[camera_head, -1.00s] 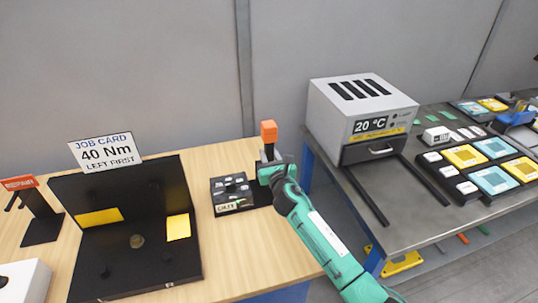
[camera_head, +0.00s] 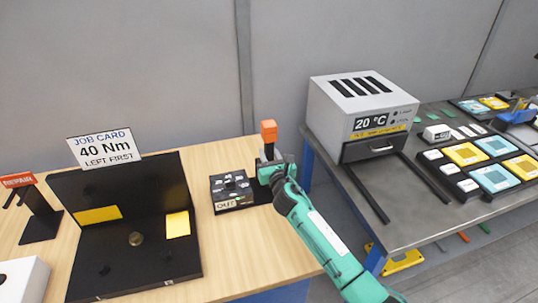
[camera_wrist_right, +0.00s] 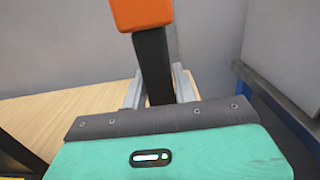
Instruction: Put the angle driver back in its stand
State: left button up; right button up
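The angle driver, with an orange end (camera_head: 268,131) and a dark shaft, stands upright near the back edge of the wooden table. My right gripper (camera_head: 268,165) is around its shaft. In the right wrist view, the two grey fingers (camera_wrist_right: 158,88) press on both sides of the black shaft (camera_wrist_right: 152,55), below the orange end (camera_wrist_right: 142,12). The driver's lower end is hidden by my gripper. A black block (camera_head: 231,190) with a label reading OUT sits just left of the gripper, on a dark base; I cannot tell whether the driver rests there. My left gripper is not in view.
A black fixture (camera_head: 172,253) with yellow patches and a 40 Nm job card (camera_head: 104,150) stand left. A black stand (camera_head: 42,227) with a red sign is farther left. A grey oven (camera_head: 358,105) and trays (camera_head: 484,200) occupy the metal bench at right.

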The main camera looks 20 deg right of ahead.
jog(key=o, duration=0.4)
jog(key=shift+s+f, duration=0.1)
jog(key=shift+f, duration=0.15)
jog(key=s+b, duration=0.2)
jog(key=s, duration=1.1)
jog(key=shift+s+d+f, duration=0.15)
jog(key=shift+s+d, duration=0.05)
jog(key=shift+s, duration=0.15)
